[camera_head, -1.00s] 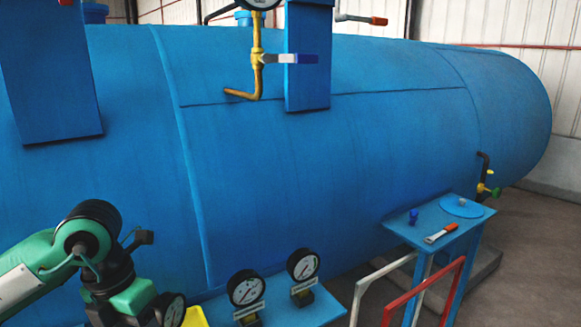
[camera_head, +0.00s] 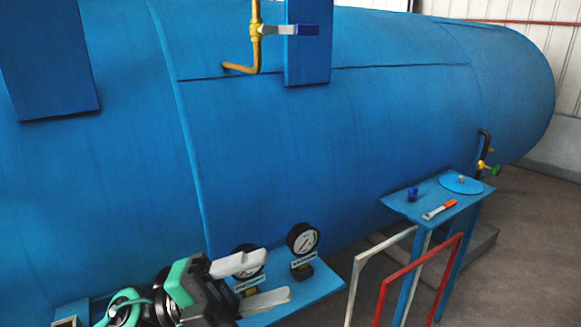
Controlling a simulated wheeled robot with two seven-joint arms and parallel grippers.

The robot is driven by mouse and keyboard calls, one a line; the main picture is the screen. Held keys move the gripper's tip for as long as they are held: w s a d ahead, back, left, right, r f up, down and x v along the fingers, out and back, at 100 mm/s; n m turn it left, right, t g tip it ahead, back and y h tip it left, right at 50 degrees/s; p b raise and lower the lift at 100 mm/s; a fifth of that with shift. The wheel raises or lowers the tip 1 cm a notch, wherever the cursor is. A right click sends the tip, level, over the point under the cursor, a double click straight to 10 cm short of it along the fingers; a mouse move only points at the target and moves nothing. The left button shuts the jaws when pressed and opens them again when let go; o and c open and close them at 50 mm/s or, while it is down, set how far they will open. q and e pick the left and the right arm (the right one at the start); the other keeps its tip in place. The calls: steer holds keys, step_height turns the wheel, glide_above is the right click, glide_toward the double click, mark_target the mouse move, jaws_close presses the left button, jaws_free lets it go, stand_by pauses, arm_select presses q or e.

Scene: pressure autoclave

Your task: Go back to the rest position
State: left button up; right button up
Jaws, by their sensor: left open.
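My left gripper (camera_head: 268,281) is at the lower left-centre of the head view, its two pale fingers spread apart and pointing right. Nothing shows between the fingers except a view of the shelf and part of a gauge behind. A pressure gauge (camera_head: 248,252) stands behind the fingers and is partly hidden by them. A second pressure gauge (camera_head: 303,240) stands upright to the right, clear of the gripper. Whether the fingers touch the first gauge cannot be told. My right gripper is not in view.
A large blue autoclave tank (camera_head: 330,150) fills the background. The blue shelf (camera_head: 325,290) lies below the gauges. A blue side table (camera_head: 400,206) bears an orange-handled tool (camera_head: 440,209) and a small blue piece (camera_head: 413,193). White (camera_head: 352,300) and red (camera_head: 382,300) frames stand in front of it.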

arm_select(q)
steer(key=w+a+f+n+t+y, duration=0.3)
steer(key=w+a+n+t+y, duration=0.25)
steer(key=n+t, duration=0.6)
steer(key=w+a+f+n+t+y, duration=0.35)
steer(key=n+t+y, duration=0.25)
steer(key=n+t, duration=0.5)
steer(key=s+a+f+n+g+y, duration=0.1)
steer(key=a+f+n+g+y, duration=0.35)
steer(key=f, duration=0.45)
steer(key=a+f+n+g+y, duration=0.35)
steer(key=f+n+y, duration=0.2)
steer(key=f, duration=0.25)
steer(key=s+a+f+n+g, duration=0.1)
steer(key=s+a+f+g, duration=0.1)
steer(key=s+f+g, duration=1.3)
steer(key=s+f+t, duration=0.1)
steer(key=s+f, duration=0.2)
steer(key=f, duration=1.4)
steer(key=s+f+t, duration=0.2)
steer(key=s+f, duration=0.1)
steer(key=f, duration=1.3)
steer(key=s+a+f+g+y, duration=0.1)
steer(key=s+a+f, duration=0.2)
steer(key=s+f, duration=1.6)
steer(key=shift+a+f, duration=0.15)
steer(key=shift+f, duration=0.5)
